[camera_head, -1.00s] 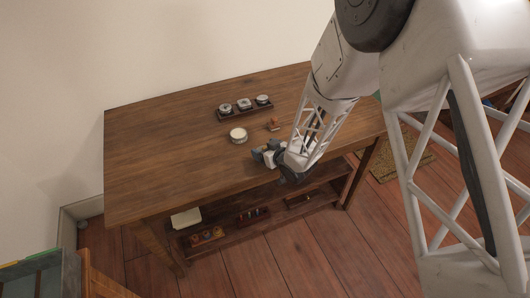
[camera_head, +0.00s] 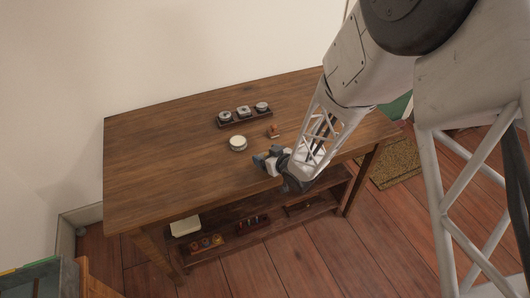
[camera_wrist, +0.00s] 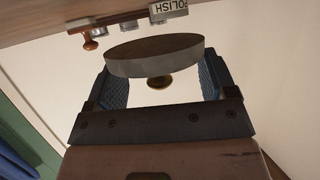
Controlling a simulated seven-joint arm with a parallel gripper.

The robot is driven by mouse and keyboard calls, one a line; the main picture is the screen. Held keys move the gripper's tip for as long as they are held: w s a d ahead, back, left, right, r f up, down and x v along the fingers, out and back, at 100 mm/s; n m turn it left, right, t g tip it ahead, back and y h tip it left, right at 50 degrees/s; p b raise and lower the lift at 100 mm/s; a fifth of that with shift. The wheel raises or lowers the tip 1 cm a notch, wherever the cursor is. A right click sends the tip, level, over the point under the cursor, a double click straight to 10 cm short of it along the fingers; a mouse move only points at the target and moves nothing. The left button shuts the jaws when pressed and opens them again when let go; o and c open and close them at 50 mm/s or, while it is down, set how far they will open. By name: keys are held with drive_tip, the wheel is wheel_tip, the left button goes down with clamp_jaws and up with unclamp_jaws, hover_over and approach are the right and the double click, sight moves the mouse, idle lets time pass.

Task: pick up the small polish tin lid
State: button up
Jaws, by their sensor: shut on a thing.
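The small polish tin lid (camera_wrist: 155,55) is a round grey disc with a dark flat face and a brass knob (camera_wrist: 159,82) on the side towards my wrist. It lies between the two dark fingers of my gripper (camera_wrist: 157,66) in the wrist view, held clear of the table. In the head view my gripper (camera_head: 266,160) hangs over the front right part of the wooden table (camera_head: 150,165). The lid is hard to make out there. A round tin with a cream top (camera_head: 238,143) stands on the table, left of and behind my gripper.
A small red-brown handled object (camera_head: 274,131) stands right of the cream-topped tin. A lower shelf (camera_head: 270,227) holds several small things. The table's left half is clear.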

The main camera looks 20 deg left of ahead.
drive_tip(key=s+d+r, duration=0.1)
drive_tip(key=s+d, duration=0.6)
drive_tip(key=s, duration=0.3)
drive_tip(key=shift+s+d, duration=0.15)
drive_tip(key=shift+d, duration=0.2)
drive_tip(key=shift+r, duration=0.1)
idle(0.5)
